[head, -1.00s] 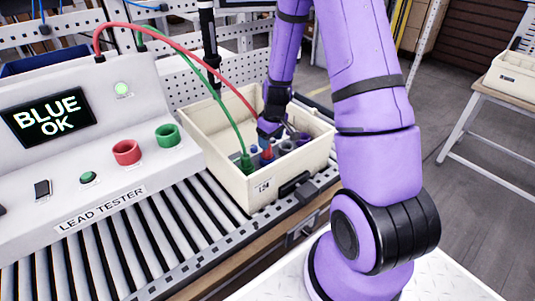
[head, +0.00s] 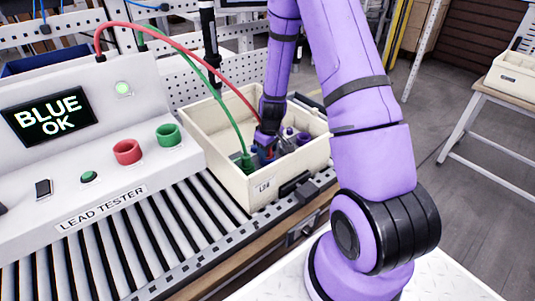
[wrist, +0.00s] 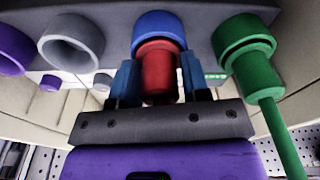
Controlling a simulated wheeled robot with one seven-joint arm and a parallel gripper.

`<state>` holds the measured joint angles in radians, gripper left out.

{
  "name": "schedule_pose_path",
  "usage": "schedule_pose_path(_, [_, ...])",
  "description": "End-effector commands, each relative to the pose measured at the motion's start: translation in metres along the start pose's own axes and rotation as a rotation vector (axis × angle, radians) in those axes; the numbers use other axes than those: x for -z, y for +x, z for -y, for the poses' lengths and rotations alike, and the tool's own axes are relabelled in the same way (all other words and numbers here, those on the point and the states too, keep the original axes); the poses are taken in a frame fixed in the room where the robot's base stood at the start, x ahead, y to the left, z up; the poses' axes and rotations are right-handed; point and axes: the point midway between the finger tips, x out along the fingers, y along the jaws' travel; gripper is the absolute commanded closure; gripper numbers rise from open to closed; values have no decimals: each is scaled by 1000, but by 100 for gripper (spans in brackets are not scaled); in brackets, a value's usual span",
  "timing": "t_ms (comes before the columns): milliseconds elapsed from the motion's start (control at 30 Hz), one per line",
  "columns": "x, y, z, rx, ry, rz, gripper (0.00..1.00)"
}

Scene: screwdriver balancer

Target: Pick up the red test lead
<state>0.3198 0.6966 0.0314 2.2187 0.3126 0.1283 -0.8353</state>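The red test lead (head: 190,47) arches from the top of the lead tester into the cream bin. Its red plug (wrist: 158,72) sits at the blue socket (wrist: 158,27) in the wrist view, with the blue ring showing around its far end. My gripper (wrist: 161,82) has one finger on each side of the red plug. A narrow light gap shows beside the right finger, so the fingers look open around the plug. In the head view my gripper (head: 264,146) is down inside the bin and mostly hides the plug.
A green plug (wrist: 252,75) with its green lead is close to the right of my gripper. A grey socket (wrist: 70,42) and a purple one (wrist: 14,52) are to the left. The cream bin's (head: 245,188) walls surround my gripper. The lead tester (head: 100,195) reads "BLUE OK".

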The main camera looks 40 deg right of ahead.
Motion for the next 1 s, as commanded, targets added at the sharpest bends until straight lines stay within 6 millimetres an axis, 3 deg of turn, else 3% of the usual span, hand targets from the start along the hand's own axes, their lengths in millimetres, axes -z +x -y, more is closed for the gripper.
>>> schedule_pose_path(33, [0,0,0,0,0,0,69])
schedule_pose_path(133, [0,0,0,0,0,0,92])
schedule_pose_path(200, [0,0,0,0,0,0,96])
schedule_pose_path(567, [1,-6,0,0,-1,-1,96])
schedule_pose_path(1000, [8,-59,0,-2,0,-5,96])
